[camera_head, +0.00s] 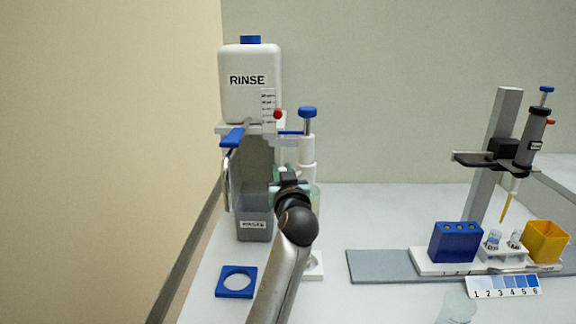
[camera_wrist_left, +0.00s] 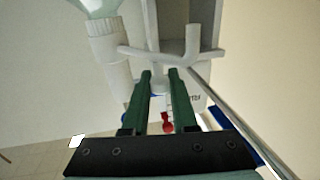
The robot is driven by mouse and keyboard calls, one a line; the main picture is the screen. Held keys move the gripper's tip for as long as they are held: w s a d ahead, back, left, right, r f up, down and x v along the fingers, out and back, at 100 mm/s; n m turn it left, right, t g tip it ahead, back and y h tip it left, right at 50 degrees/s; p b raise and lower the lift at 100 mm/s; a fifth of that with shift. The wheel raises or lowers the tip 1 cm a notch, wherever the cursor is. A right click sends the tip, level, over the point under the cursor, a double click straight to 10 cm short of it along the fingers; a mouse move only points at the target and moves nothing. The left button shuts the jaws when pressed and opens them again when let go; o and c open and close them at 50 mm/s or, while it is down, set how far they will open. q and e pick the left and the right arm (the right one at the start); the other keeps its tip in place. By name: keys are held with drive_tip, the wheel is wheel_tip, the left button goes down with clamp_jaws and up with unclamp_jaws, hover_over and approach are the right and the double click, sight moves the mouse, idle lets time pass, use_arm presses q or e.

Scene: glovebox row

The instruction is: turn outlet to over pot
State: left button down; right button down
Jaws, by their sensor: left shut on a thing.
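My left gripper (camera_head: 288,178) reaches in from the bottom and covers part of the white dispenser (camera_head: 308,150) with a blue top. In the left wrist view its two green fingers (camera_wrist_left: 160,78) are shut on a white piece of the outlet (camera_wrist_left: 158,50), a thin white pipe with a branched end. The pipe runs beside the dispenser's ribbed white collar (camera_wrist_left: 107,45). A pale glass vessel (camera_head: 315,196) shows partly behind my gripper; I cannot tell whether it is the pot. My right gripper is out of view.
A white RINSE bottle (camera_head: 250,90) stands above a grey labelled container (camera_head: 254,222), close behind my gripper. A blue square holder (camera_head: 236,268) lies front left. A grey stand (camera_head: 380,266) with a blue block (camera_head: 456,242) and a yellow box (camera_head: 545,241) is at right.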

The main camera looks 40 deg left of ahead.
use_arm(q)
drive_tip(key=a+m+t+h+p, duration=0.1)
drive_tip(key=p, duration=0.1)
drive_tip(key=a+m+t+h+p, duration=0.1)
drive_tip(key=h+p, duration=0.1)
drive_tip(key=a+m+t+h+p, duration=0.1)
drive_tip(key=p, duration=0.1)
drive_tip(key=shift+w+m+h, duration=0.25)
drive_tip(key=shift+m+h, duration=0.05)
idle(0.3)
drive_tip(key=c, duration=1)
unclamp_jaws()
drive_tip(key=shift+c, duration=0.2)
drive_tip(key=o, duration=0.3)
drive_tip(key=shift+o, duration=0.2)
drive_tip(key=shift+s, duration=0.1)
